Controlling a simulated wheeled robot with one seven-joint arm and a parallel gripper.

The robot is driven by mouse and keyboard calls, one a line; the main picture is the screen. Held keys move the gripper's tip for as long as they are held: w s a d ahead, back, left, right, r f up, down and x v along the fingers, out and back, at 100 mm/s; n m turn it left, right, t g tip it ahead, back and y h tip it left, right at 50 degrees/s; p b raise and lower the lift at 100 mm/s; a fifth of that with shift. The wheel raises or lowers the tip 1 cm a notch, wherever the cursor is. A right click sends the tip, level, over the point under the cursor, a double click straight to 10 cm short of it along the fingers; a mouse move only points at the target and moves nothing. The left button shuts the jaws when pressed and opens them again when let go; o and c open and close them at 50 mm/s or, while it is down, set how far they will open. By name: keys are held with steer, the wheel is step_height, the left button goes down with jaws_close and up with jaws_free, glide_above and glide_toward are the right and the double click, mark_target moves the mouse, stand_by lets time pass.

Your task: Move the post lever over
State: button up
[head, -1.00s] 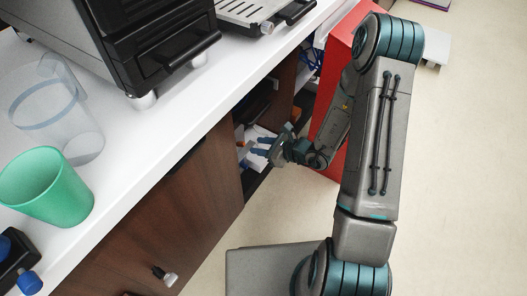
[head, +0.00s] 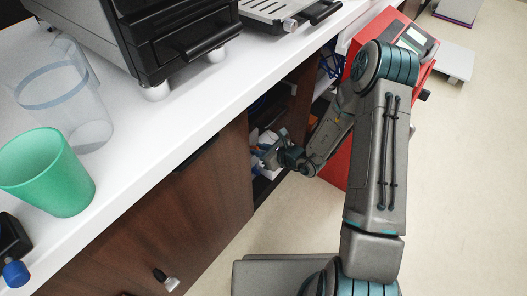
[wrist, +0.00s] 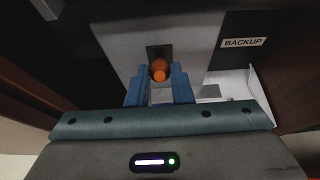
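The post lever, an orange rounded knob (wrist: 159,70), stands at a dark slot in a pale grey panel (wrist: 115,45) in the wrist view. My gripper (wrist: 160,78) faces this panel, its two blue fingers one on each side of the knob with a narrow gap between them. I cannot tell whether the fingers touch the knob or how deep they reach past it. In the head view my gripper (head: 268,146) is inside an open bay under the counter; the lever is not visible there.
A "BACKUP" label (wrist: 243,42) is on a dark surface right of the panel. Brown wooden cabinet walls (head: 200,205) flank the bay. A red till stand (head: 335,150) is behind my arm. The white counter (head: 200,110) overhangs the bay; the floor at right is mostly clear.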

steer(key=shift+s+d+f+b, duration=0.15)
steer(key=shift+d+f+b, duration=0.05)
steer(key=shift+f+b, duration=0.15)
steer(key=shift+s+d+f+b, duration=0.15)
steer(key=shift+f+b, duration=0.1)
steer(key=shift+f, duration=0.25)
steer(key=shift+s+d+f+b, duration=0.1)
steer(key=shift+d+f+b, duration=0.1)
steer(key=shift+f+b, duration=0.5)
steer(key=shift+f, duration=0.1)
steer(key=shift+f+b, duration=0.6)
steer(key=shift+f, duration=0.1)
steer(key=shift+a, duration=0.1)
